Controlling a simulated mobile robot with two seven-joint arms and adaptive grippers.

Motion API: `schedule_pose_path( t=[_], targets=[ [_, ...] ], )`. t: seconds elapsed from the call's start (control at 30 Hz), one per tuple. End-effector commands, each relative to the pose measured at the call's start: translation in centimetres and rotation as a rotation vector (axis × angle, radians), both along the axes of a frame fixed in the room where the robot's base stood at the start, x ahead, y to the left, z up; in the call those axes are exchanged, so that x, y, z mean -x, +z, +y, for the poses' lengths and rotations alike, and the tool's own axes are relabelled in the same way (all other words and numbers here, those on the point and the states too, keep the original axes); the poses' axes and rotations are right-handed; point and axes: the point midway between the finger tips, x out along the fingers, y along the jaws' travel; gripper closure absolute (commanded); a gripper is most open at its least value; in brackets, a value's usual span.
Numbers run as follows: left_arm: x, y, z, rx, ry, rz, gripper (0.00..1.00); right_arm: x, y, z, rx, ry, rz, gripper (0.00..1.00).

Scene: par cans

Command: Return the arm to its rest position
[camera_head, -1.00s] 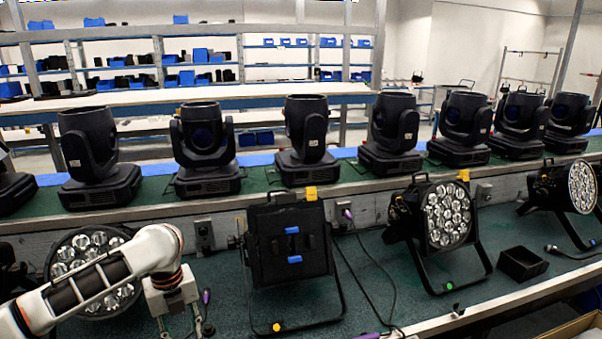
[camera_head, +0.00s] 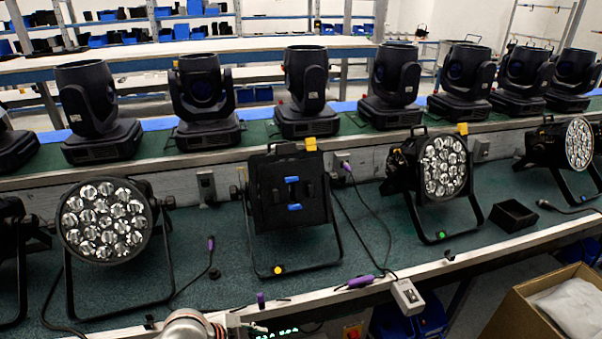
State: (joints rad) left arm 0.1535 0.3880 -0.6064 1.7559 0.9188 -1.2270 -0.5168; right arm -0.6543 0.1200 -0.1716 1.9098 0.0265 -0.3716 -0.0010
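Neither gripper shows in the head view. Only a rounded silver-and-white part of my arm (camera_head: 190,325) shows at the bottom edge, left of the middle. Whether anything is held cannot be seen. On the green bench, a round par can (camera_head: 104,221) with several clear lenses stands at the left. A par can seen from its black back (camera_head: 291,190) stands in the middle with blue clips. Another par can (camera_head: 444,167) stands right of it, and one more (camera_head: 578,143) is at the far right.
Several black moving-head lights (camera_head: 205,100) line the raised shelf behind. A black open box (camera_head: 513,215), cables with purple plugs (camera_head: 360,281) and a grey switch box (camera_head: 407,296) lie towards the front. A cardboard box (camera_head: 520,315) stands at bottom right.

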Motion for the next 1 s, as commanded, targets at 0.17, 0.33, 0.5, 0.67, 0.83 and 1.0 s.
schedule_pose_path(
  t=[0.17, 0.33, 0.5, 0.67, 0.83, 1.0],
  targets=[
    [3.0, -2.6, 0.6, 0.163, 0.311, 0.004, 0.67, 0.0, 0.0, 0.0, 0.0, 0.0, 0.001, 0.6],
    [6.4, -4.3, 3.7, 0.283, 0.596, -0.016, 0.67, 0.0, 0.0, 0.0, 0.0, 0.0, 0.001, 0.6],
    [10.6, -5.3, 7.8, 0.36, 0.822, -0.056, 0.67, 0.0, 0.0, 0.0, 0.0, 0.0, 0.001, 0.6],
    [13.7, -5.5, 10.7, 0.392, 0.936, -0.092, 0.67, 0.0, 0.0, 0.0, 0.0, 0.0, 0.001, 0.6],
    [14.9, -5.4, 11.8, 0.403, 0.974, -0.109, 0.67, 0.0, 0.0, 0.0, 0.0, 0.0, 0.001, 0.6],
    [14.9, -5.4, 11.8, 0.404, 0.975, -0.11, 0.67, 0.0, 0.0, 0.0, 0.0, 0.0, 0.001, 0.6]
  ],
)
